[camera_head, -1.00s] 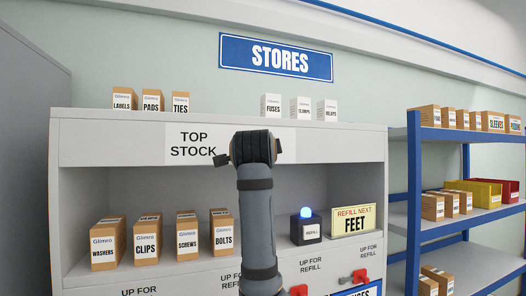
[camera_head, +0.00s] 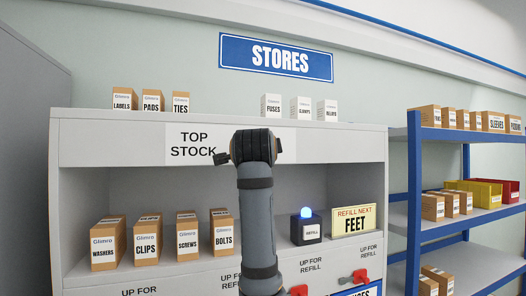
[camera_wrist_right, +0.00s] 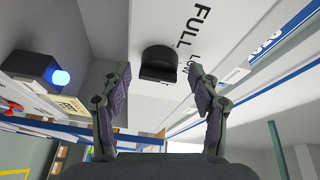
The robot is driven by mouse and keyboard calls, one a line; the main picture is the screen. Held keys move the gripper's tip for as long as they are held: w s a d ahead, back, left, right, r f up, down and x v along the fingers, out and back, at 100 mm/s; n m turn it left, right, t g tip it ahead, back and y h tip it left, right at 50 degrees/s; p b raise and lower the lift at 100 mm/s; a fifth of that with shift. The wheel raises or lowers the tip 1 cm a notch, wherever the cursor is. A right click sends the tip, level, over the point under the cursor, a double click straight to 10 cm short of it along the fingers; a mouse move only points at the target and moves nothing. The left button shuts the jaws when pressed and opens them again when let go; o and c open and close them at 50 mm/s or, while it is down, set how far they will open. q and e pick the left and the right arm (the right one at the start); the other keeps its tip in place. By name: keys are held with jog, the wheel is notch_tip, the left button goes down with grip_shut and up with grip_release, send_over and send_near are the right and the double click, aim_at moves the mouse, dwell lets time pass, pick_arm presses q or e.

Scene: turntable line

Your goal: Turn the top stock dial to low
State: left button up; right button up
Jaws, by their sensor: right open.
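The dial (camera_wrist_right: 158,66) is a black round knob on the pale shelf front in the right wrist view. The printed words FULL (camera_wrist_right: 181,28) and LOW (camera_wrist_right: 203,62) stand to its right in that picture. I cannot tell clearly which word it points to. My right gripper (camera_wrist_right: 160,78) is open, with one finger to each side of the dial and a gap showing on both sides. In the head view the TOP STOCK label (camera_head: 193,144) shows, but my right arm hides the dial. My left gripper is out of view.
The shelf unit (camera_head: 110,160) holds several small boxes on its top and lower shelf. A black refill button box with a blue light (camera_head: 306,230) stands beside the "Refill next: feet" sign (camera_head: 354,219). A blue-framed rack (camera_head: 414,190) is at right.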

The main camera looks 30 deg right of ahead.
jog(key=v, duration=1.2)
jog(key=shift+f, duration=0.1)
